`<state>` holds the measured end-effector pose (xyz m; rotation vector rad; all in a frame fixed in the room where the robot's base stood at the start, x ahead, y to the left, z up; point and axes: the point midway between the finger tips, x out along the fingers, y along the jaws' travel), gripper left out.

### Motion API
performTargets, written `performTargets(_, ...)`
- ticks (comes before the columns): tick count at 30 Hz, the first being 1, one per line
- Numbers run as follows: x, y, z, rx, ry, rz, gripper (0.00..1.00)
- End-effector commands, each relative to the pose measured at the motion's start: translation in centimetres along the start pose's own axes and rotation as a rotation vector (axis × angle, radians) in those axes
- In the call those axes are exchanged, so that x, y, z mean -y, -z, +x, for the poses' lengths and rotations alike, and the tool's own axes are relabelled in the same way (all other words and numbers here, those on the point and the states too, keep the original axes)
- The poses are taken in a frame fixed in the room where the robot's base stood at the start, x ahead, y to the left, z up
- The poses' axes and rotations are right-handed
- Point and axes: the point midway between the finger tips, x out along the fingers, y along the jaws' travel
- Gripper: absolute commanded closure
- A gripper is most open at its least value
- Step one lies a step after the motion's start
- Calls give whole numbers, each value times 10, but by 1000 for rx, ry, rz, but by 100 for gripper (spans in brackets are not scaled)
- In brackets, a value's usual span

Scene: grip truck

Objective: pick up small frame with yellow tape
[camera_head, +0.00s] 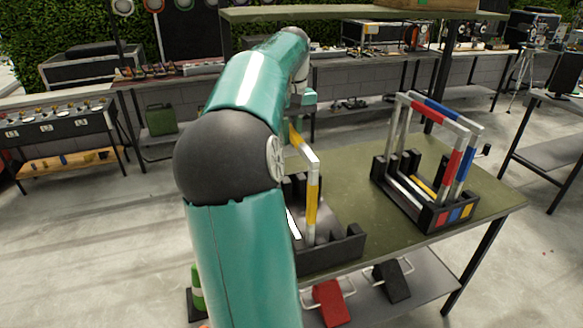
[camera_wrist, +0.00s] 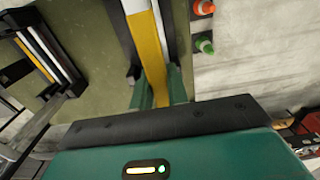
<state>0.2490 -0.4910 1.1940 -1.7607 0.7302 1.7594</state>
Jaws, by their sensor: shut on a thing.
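The small frame with yellow tape (camera_head: 312,202) is a silver bar frame standing upright at the black holder (camera_head: 338,256) on the left of the green table. My arm hides part of both in the head view. I cannot tell whether the frame's foot touches the holder. In the wrist view, my gripper (camera_wrist: 158,92) has its two teal fingers on either side of the yellow-taped bar (camera_wrist: 150,52), shut on it. In the head view, the fingertips are hidden or too small to make out.
A second black rack (camera_head: 432,217) on the table's right holds frames with red (camera_head: 449,165) and blue tape. The green tabletop (camera_head: 352,192) is clear between the racks. A red block (camera_head: 331,303) and a black block (camera_head: 392,283) lie on the lower shelf. Workbenches line the back.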

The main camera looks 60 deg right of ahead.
Motion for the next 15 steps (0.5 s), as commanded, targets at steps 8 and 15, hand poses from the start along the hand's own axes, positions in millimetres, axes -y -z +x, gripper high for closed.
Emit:
performTargets(8, 0, 0, -12, -2, -1, 0, 100)
performTargets(15, -1, 1, -46, -4, -2, 1, 100)
